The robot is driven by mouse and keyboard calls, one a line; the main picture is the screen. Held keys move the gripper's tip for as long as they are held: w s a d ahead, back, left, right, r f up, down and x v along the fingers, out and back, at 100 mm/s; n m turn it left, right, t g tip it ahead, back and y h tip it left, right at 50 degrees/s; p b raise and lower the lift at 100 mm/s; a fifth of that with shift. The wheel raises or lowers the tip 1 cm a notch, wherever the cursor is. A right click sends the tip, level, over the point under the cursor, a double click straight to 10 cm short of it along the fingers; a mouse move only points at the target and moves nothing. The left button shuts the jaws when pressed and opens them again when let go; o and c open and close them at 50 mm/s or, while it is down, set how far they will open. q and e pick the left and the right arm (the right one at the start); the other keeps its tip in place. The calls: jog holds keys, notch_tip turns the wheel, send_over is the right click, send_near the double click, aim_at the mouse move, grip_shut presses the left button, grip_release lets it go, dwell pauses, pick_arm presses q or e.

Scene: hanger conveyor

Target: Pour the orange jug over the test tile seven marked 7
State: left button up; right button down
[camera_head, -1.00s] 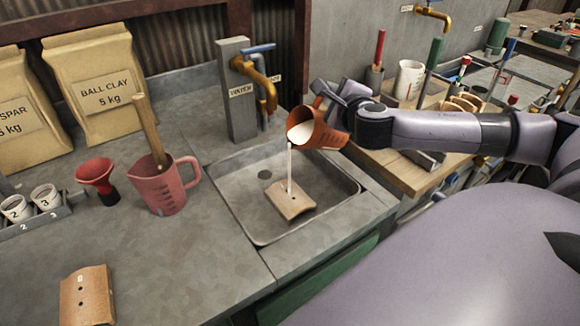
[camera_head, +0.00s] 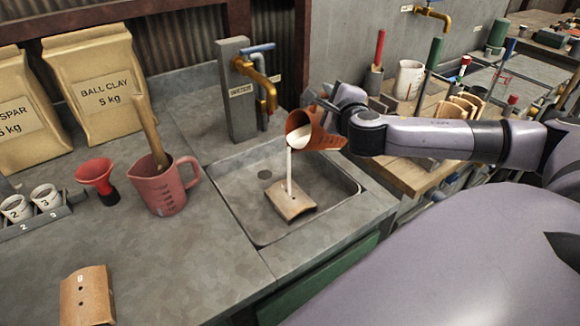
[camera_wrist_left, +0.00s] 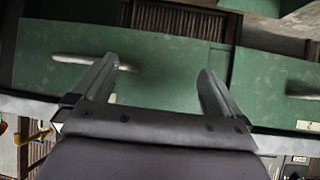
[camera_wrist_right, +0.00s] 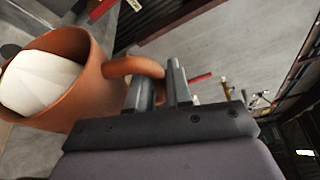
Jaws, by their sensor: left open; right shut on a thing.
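The orange jug (camera_head: 325,138) is held tilted over the sink, its mouth facing left, and a white stream (camera_head: 289,172) runs from its lip. My right gripper (camera_head: 322,98) is shut on the jug's handle; in the right wrist view the jug (camera_wrist_right: 92,85) shows white liquid inside, and the fingers (camera_wrist_right: 162,85) close on the handle. The stream lands on a tan tile (camera_head: 292,203) lying in the sink; no number is readable on it. My left gripper (camera_wrist_left: 158,88) is open and empty in front of green drawer fronts, and is out of the head view.
The sink (camera_head: 240,215) has a drain beside the tile and a brass tap (camera_head: 262,80) behind it. A wooden bench with tools lies right.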

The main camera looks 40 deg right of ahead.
aim_at(311, 108)
jog(key=shift+a, duration=0.15)
dwell(0.4)
jog(key=shift+w+a+n+t, duration=0.1)
jog(key=shift+a+n+t, duration=0.25)
jog(key=shift+n, duration=0.15)
jog(key=shift+a+f, duration=0.1)
dwell(0.5)
jog(key=shift+a+f+n+h, duration=0.2)
jog(key=shift+a+n+h, duration=0.1)
jog(key=shift+a+n, duration=0.2)
jog(key=shift+a+f, duration=0.15)
jog(key=shift+a, duration=0.05)
dwell(0.6)
jog(key=shift+w+a+f+n+t, duration=0.15)
jog(key=shift+a+n+t, duration=0.1)
jog(key=shift+a+n, duration=0.25)
dwell(0.4)
jog(key=shift+a+f+n+h, duration=0.1)
jog(key=shift+a+n+h, duration=0.2)
jog(key=shift+a+n, duration=0.25)
